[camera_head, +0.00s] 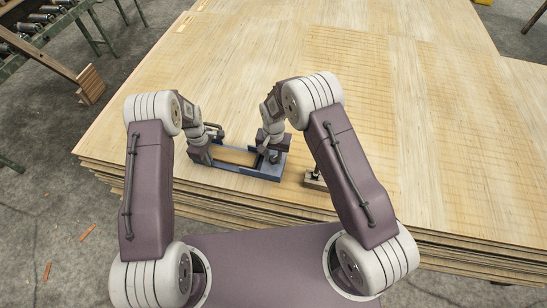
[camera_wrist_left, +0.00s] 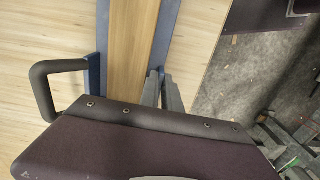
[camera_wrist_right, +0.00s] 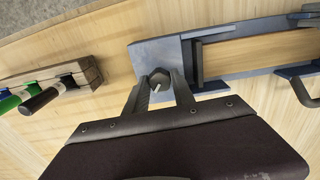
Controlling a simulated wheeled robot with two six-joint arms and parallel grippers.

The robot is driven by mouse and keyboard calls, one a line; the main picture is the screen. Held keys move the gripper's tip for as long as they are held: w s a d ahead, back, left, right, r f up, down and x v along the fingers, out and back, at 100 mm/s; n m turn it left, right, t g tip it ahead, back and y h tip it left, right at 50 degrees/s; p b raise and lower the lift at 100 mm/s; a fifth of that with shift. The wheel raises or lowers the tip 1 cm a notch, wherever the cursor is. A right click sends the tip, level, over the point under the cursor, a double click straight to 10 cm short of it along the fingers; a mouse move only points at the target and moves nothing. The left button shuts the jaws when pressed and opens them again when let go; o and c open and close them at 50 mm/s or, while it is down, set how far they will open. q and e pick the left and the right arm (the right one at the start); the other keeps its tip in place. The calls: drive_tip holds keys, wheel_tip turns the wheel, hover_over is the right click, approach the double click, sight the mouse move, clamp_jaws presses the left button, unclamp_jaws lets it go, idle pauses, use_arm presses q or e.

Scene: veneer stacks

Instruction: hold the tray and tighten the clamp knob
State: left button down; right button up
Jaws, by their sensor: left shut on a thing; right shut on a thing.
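The blue tray (camera_head: 256,174) lies on the wood veneer stack with a wooden strip (camera_head: 235,156) inside it. My left gripper (camera_head: 200,158) is at the tray's left part. In the left wrist view its fingers (camera_wrist_left: 158,76) are shut on the tray's near side wall, with a dark handle (camera_wrist_left: 42,86) on the far side. My right gripper (camera_head: 268,150) is over the tray's right end. In the right wrist view its fingers (camera_wrist_right: 160,86) are shut around the dark clamp knob (camera_wrist_right: 159,77), just beyond the end of the strip. The knob is hidden in the head view.
A small wooden block (camera_head: 314,181) holding tools with green, blue and black handles (camera_wrist_right: 42,98) stands right of the tray, close to my right arm. The veneer surface (camera_head: 420,130) is otherwise clear. The stack's front edge is close to the tray.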

drive_tip(key=shift+m, duration=0.7)
drive_tip(key=m, duration=0.3)
drive_tip(key=m, duration=0.3)
drive_tip(key=shift+m, duration=0.4)
